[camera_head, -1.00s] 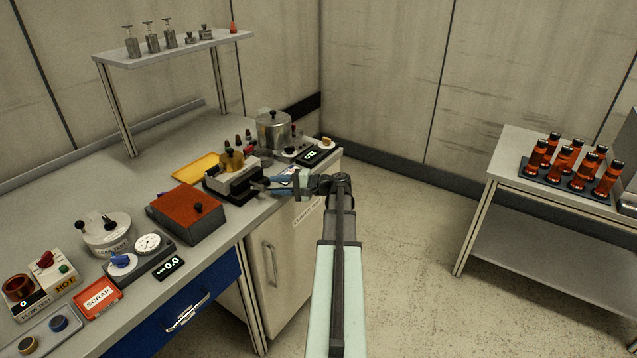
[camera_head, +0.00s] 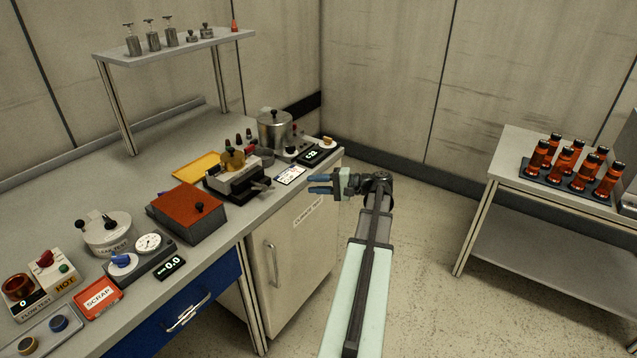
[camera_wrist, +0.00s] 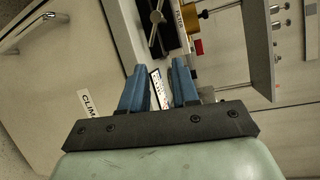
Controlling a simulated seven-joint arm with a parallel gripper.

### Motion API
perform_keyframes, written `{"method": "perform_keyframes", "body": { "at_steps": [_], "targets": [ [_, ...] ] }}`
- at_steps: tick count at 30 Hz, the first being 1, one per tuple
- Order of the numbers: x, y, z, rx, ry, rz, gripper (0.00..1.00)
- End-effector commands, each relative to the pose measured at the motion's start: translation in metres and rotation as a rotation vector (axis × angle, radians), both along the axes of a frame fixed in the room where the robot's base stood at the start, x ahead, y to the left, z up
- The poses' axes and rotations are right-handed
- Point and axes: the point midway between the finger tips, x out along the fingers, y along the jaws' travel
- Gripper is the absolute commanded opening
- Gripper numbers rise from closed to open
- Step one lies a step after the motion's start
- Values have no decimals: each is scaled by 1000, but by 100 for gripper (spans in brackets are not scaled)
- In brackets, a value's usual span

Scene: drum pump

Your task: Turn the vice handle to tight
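The vice (camera_head: 235,182) stands at the bench's front edge, a dark body with pale jaws and a part with a brass-coloured top (camera_head: 232,160) between them. Its dark handle (camera_head: 262,186) sticks out from the front; in the wrist view the handle (camera_wrist: 155,18) shows as a metal bar across a round hub, beyond my fingertips. How tight it is cannot be told. My gripper (camera_head: 318,184) is off the bench's front edge, to the right of the handle and apart from it. In the wrist view its blue fingers (camera_wrist: 159,75) are spread with nothing held between them.
A white card (camera_head: 291,175) lies right of the vice. A red-brown box (camera_head: 187,215) stands to its left, a yellow tray (camera_head: 196,166) behind. A metal pot (camera_head: 275,131) and small display (camera_head: 311,154) stand further back. Floor in front of the cabinet is free.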

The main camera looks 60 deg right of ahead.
Motion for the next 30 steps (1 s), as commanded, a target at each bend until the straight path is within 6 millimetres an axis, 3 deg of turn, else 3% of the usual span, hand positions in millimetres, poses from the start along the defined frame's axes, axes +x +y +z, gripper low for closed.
{"method": "perform_keyframes", "body": {
  "at_steps": [7,21,27,30],
  "targets": [
    [6,-17,-3,-13,12,-113,30],
    [6,-17,-3,-26,20,-184,30],
    [9,-15,-3,-26,19,-178,21],
    [8,1,-1,-27,19,-171,21]
  ]
}}
